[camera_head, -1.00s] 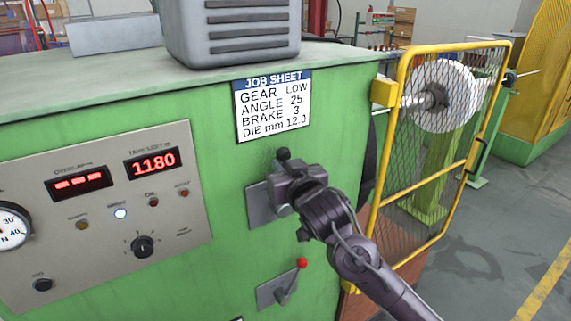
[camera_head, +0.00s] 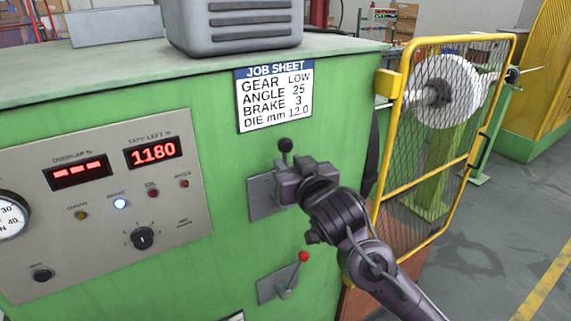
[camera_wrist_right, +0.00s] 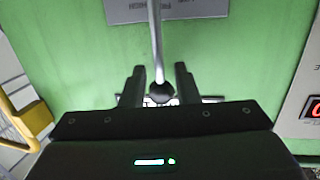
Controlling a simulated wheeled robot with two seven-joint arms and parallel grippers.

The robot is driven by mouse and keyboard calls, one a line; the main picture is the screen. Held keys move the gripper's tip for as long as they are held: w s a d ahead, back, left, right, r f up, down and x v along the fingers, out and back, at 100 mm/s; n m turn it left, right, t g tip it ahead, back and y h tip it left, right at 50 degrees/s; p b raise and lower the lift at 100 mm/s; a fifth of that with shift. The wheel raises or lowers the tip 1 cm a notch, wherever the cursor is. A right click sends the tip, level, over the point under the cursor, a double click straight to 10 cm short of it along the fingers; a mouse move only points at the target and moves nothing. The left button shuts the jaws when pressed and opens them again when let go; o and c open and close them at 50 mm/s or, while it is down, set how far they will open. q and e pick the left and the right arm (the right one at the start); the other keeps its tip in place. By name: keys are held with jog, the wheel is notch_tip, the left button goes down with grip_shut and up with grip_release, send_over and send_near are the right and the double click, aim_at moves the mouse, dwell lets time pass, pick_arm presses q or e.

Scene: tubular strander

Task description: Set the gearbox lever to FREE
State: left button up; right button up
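The gearbox lever has a black ball knob (camera_head: 285,145) and stands up from a grey plate (camera_head: 262,200) on the green machine front. My right gripper (camera_head: 300,180) is in front of this plate, just below and right of the knob, and hides part of the plate and lever. In the right wrist view the lever's rod (camera_wrist_right: 155,40) and knob (camera_wrist_right: 160,93) show between the two spread fingers of my right gripper (camera_wrist_right: 159,80), with gaps on both sides. The plate's lettering there is upside down and too small to read surely. My left gripper is not in view.
A second lever with a red knob (camera_head: 303,256) sits just below my right gripper. A job sheet (camera_head: 274,98) above reads GEAR LOW. A control panel (camera_head: 100,240) is at left. A yellow mesh guard (camera_head: 425,150) stands close on the right.

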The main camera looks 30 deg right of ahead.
jog(key=s, duration=0.3)
jog(key=s+b, duration=0.1)
jog(key=shift+s+a+r, duration=0.25)
